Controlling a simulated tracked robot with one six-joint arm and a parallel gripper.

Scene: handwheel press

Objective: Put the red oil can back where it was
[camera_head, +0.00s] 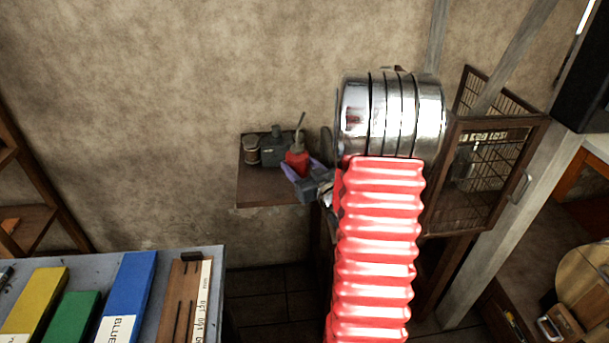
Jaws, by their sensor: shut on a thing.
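The red oil can (298,158) has a thin spout pointing up and stands roughly upright at the right part of a small wall shelf (262,188). My gripper (299,170), with purplish fingers, is shut on the oil can low on its body. The fingers hide part of the can's base, so I cannot tell whether it touches the shelf. My red ribbed arm hides what lies to the right of the gripper.
A grey object (273,149) and a small jar (251,150) stand on the shelf left of the can. A mesh-door cabinet (478,175) is to the right. A grey table (225,290) with coloured boxes is at lower left. The shelf's front left is clear.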

